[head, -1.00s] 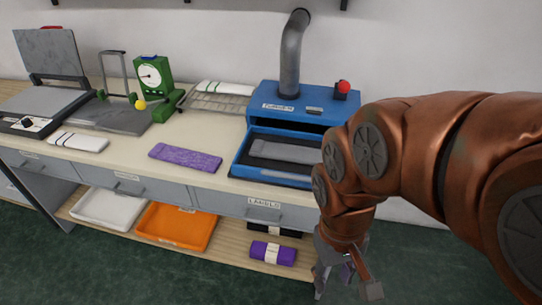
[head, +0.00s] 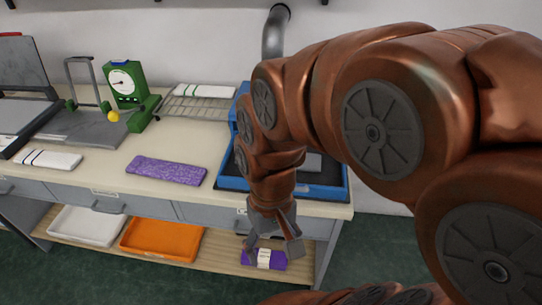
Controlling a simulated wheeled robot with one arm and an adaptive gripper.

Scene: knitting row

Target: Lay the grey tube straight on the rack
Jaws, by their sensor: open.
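The grey tube (head: 314,164) lies in the dark tray of the blue machine and is mostly hidden behind my arm; only a grey end shows. The wire rack (head: 188,108) stands at the back of the bench, left of the machine, with a white green-striped tube (head: 205,91) lying on its rear part. The front part of the rack is bare. My gripper (head: 271,251) points down, open and empty, in front of the bench and below its top. In the picture it overlaps a purple labelled roll (head: 270,260) on the lower shelf; I see no grip on it.
A purple knitted piece (head: 166,171) lies on the bench in front of the rack. A green dial gauge (head: 123,85) stands left of the rack. A striped white piece (head: 48,159) lies far left. White (head: 88,226) and orange (head: 160,240) trays sit on the lower shelf.

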